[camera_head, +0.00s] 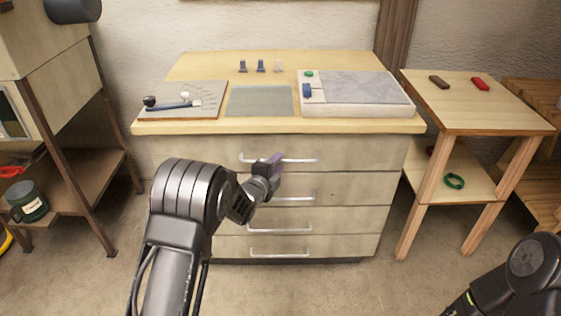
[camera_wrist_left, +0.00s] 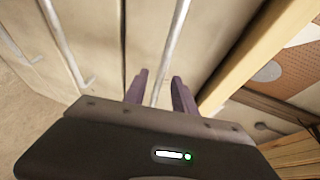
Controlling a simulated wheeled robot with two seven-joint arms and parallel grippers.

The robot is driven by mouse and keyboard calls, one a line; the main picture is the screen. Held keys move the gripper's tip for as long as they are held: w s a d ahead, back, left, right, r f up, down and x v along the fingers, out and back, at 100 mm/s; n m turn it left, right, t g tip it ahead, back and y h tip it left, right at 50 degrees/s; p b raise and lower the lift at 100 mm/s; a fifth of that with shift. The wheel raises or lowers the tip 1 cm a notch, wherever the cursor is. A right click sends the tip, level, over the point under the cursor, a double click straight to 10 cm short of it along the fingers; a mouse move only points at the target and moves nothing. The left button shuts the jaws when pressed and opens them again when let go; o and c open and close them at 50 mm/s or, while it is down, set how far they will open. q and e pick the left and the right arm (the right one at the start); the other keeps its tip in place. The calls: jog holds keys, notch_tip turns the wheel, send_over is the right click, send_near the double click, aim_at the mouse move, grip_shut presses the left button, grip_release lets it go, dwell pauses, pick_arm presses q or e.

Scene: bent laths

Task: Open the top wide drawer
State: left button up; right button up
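The top wide drawer (camera_head: 350,153) is the highest of several stacked drawers in the cabinet under the worktop. Its front looks flush with the others. Its silver bar handle (camera_head: 305,160) also shows in the left wrist view (camera_wrist_left: 172,50).
The worktop (camera_head: 215,68) holds a board with tools, a grey mat, small blue pegs and a white tray (camera_head: 358,108). A small wooden side table (camera_head: 480,115) stands to the right, a shelf unit (camera_head: 70,165) to the left. The floor in front is free.

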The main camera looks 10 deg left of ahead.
pick_arm(q)
jog(key=shift+x, duration=1.35)
jog(key=shift+c, duration=0.5)
grip_shut()
